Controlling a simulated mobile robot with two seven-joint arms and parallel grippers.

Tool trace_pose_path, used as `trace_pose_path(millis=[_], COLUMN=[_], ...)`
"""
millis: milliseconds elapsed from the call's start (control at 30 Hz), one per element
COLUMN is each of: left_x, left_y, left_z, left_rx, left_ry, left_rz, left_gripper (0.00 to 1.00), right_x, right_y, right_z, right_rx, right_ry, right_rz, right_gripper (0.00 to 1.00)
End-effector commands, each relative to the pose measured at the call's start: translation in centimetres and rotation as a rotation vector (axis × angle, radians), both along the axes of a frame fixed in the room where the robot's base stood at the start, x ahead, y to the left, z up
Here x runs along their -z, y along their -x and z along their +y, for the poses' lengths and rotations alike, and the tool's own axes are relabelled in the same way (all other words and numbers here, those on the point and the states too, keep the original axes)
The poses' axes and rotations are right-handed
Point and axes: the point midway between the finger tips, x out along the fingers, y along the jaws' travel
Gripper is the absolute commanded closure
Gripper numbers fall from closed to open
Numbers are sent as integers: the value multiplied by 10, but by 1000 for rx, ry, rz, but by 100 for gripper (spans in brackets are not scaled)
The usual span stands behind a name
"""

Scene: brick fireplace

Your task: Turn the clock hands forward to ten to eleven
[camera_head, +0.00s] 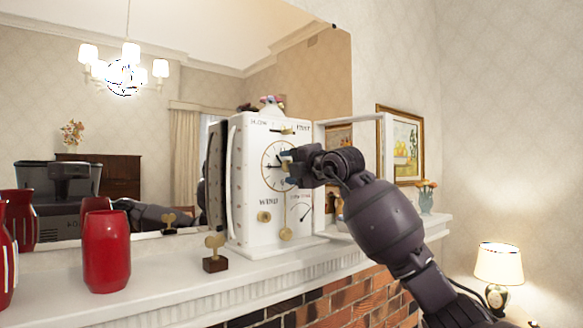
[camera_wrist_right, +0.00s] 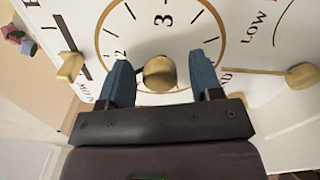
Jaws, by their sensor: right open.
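The white clock box (camera_head: 250,215) stands on the mantel with its glass door (camera_head: 387,150) swung open to the right. Its round gold-rimmed dial (camera_head: 266,158) is partly hidden by my right gripper (camera_head: 288,164). In the right wrist view the dial (camera_wrist_right: 185,35) appears turned, with the 3 at the top. A brass centre knob (camera_wrist_right: 160,73) sits between the two blue fingers of my right gripper (camera_wrist_right: 161,82), with gaps on both sides. The gripper is open. In the head view a dark hand points left from the centre; the hands are otherwise mostly hidden. My left gripper is out of view.
A brass key on a dark block (camera_head: 214,262) and a red vase (camera_head: 106,252) stand left of the clock. A mirror (camera_head: 150,130) is behind. The clock front also has a brass slider knob (camera_wrist_right: 69,67) and a brass pointer (camera_wrist_right: 300,76). A small vase (camera_head: 426,200) stands at right.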

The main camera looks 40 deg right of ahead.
Motion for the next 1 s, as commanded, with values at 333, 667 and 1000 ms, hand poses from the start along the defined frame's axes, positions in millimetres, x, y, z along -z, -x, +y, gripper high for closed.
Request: trace_pose_path(millis=[333,667,1000], left_x=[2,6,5], left_y=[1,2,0], left_z=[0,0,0], left_rx=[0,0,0], left_ry=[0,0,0], left_rz=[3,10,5], left_gripper=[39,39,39], right_x=[1,1,0], right_y=[21,79,107], right_z=[-2,-6,-8], right_rx=[0,0,0], right_ry=[2,2,0], right_rz=[0,0,1], right_gripper=[41,41,41])
